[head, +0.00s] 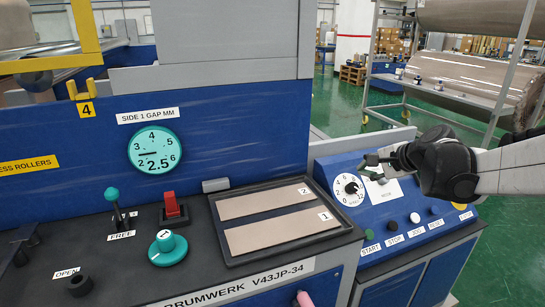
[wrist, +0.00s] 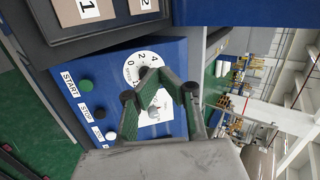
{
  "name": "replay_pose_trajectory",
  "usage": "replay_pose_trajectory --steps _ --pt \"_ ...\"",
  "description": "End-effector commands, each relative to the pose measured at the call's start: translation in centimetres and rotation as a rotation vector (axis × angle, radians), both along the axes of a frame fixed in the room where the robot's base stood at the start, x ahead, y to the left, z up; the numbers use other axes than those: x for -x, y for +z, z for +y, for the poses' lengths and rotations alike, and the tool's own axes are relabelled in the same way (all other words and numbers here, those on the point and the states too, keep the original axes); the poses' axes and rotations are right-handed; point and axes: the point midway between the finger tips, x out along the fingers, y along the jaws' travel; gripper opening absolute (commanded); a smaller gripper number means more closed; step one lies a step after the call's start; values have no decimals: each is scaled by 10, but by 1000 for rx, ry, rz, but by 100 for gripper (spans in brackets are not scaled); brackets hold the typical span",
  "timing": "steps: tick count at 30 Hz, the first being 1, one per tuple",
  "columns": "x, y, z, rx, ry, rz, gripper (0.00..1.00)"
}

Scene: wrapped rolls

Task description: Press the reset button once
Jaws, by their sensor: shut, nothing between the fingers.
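The reset button (head: 435,210) is a small dark round button on the sloped blue control panel (head: 345,170), fourth in the row. Its small label below is hard to read. To its left are a green START button (head: 369,235), a black STOP button (head: 394,225) and a white JOG button (head: 415,217). My gripper (head: 371,161) is shut and empty above the panel, near the white dial (head: 347,190) and behind the button row. In the wrist view the shut fingers (wrist: 152,76) overlap the dial (wrist: 143,68). I cannot make out the reset button there; my gripper may hide it.
A yellow button (head: 461,206) ends the row at right. Left of the panel is a black tray (head: 268,251) with two boards, a red switch (head: 171,205), a teal knob (head: 166,246) and a teal-topped lever (head: 115,205). A rack of wrapped rolls (head: 470,75) stands behind.

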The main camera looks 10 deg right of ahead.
Motion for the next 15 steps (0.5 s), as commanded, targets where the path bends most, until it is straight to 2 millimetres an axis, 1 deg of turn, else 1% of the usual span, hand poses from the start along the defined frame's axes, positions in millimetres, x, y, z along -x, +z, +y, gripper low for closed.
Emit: replay_pose_trajectory --steps 1,5,6,11,12,14,15 --pt "-7 -9 -18 -38 -36 -11 0" --pt "-22 -23 -59 -147 -122 -44 0" --pt "-26 -27 -72 -181 -149 -54 0" --pt "-37 -46 -126 -315 -250 -102 0" --pt "-38 -52 -140 -348 -274 -116 0" --pt "-40 -60 -162 -399 -310 -136 0" --pt "-41 -66 -176 -432 -334 -149 0"
